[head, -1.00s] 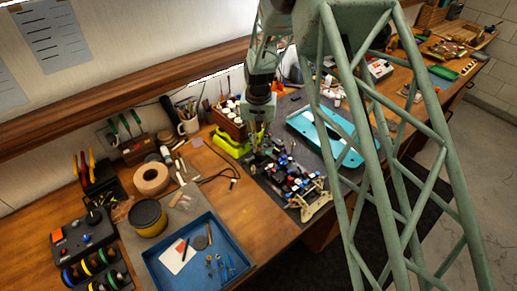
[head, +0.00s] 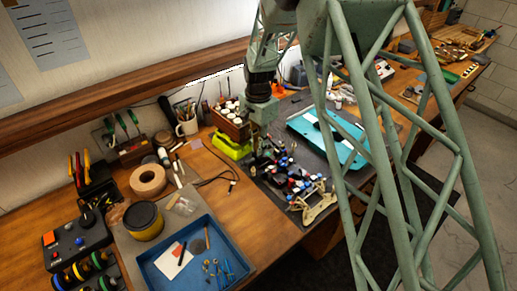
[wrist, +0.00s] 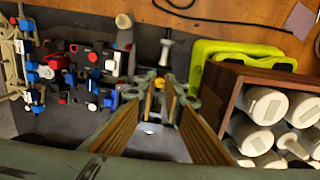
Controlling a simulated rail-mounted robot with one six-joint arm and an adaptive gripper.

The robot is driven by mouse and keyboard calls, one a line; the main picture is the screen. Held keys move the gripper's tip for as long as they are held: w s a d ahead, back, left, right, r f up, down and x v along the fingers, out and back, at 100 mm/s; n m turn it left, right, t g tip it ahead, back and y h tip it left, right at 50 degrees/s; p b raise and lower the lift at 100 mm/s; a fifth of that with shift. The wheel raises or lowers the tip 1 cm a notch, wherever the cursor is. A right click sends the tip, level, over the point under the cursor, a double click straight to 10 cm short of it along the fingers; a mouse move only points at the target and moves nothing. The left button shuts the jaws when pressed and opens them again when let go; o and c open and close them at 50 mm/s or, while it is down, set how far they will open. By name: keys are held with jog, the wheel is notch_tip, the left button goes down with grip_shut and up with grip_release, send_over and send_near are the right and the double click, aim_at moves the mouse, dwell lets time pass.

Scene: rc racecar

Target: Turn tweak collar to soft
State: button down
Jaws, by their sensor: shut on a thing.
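The RC racecar chassis (head: 297,182), with blue, red and white fittings, lies on the dark mat. In the wrist view its colourful part (wrist: 75,72) is left of my gripper. A pale post-like part (wrist: 166,48) stands just beyond the fingertips.
A lime-green case (head: 231,145) and a wooden box (head: 222,124) of white bottles stand close beside my gripper. A turquoise car body (head: 326,137) lies behind the chassis. A blue tray (head: 226,256) is at the front. A dark cable (head: 212,182) crosses the bench.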

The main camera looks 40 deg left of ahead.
jog(key=shift+m, duration=0.4)
jog(key=c, duration=2.7)
grip_release()
jog(key=shift+r, duration=0.15)
jog(key=shift+r, duration=5.85)
jog(key=shift+d, duration=0.1)
